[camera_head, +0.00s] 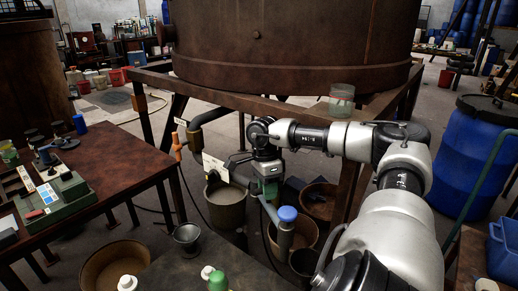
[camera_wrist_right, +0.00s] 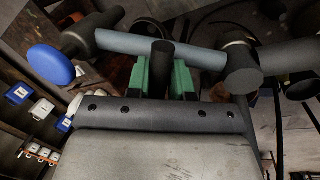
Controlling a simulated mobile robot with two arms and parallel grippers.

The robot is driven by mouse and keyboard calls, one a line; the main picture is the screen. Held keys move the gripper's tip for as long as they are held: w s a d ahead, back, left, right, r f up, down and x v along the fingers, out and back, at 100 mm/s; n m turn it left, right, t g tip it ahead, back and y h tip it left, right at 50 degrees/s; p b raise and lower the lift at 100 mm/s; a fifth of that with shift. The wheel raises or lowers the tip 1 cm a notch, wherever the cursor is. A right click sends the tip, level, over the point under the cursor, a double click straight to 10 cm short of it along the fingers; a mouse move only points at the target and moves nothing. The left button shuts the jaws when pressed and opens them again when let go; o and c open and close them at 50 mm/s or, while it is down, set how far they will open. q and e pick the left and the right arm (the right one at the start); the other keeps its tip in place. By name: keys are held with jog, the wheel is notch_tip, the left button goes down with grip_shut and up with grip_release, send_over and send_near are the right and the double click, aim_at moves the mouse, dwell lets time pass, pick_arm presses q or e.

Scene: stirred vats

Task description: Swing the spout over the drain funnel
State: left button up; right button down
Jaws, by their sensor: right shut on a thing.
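The spout's blue-grey pipe (camera_head: 268,211) runs from a post with a blue cap (camera_head: 287,214) up to my right gripper (camera_head: 266,187). In the right wrist view, the pipe (camera_wrist_right: 160,50) runs from beside the blue cap (camera_wrist_right: 50,64) to a dark end piece (camera_wrist_right: 242,66). My right gripper (camera_wrist_right: 165,70) has green fingers shut on a dark upright peg (camera_wrist_right: 162,60) at the pipe. The dark grey cup that looks like the drain funnel (camera_head: 187,236) stands left of the spout post, apart from it. My left gripper is not in view.
A brown vat (camera_head: 290,40) on a rusty frame stands behind. A valve pipe (camera_head: 205,120) comes from it above a bucket (camera_head: 226,208). A glass jar (camera_head: 341,100) sits on the frame. A green-capped bottle (camera_head: 217,281) is at the front. A blue barrel (camera_head: 475,160) is right.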

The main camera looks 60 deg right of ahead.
jog(key=d+n, duration=0.1)
jog(key=s+d+n, duration=0.1)
jog(key=shift+n, duration=0.3)
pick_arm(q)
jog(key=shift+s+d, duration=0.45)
pick_arm(e)
jog(key=shift+s+d+n+h, duration=0.25)
jog(key=shift+d+n, duration=0.35)
jog(key=shift+n, duration=0.25)
jog(key=shift+s+d+n+h, duration=0.15)
jog(key=shift+d+n+h, duration=0.1)
jog(key=shift+d+n, duration=0.5)
jog(key=shift+a, duration=0.1)
jog(key=c, duration=1)
grip_release()
pick_arm(q)
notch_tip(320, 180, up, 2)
jog(key=p, duration=0.2)
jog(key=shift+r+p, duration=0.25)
jog(key=shift+p, duration=0.05)
pick_arm(e)
jog(key=r, duration=0.3)
jog(key=w+r, duration=0.1)
jog(key=r, duration=0.3)
jog(key=w+r, duration=0.1)
jog(key=r, duration=0.2)
jog(key=shift+r, duration=0.35)
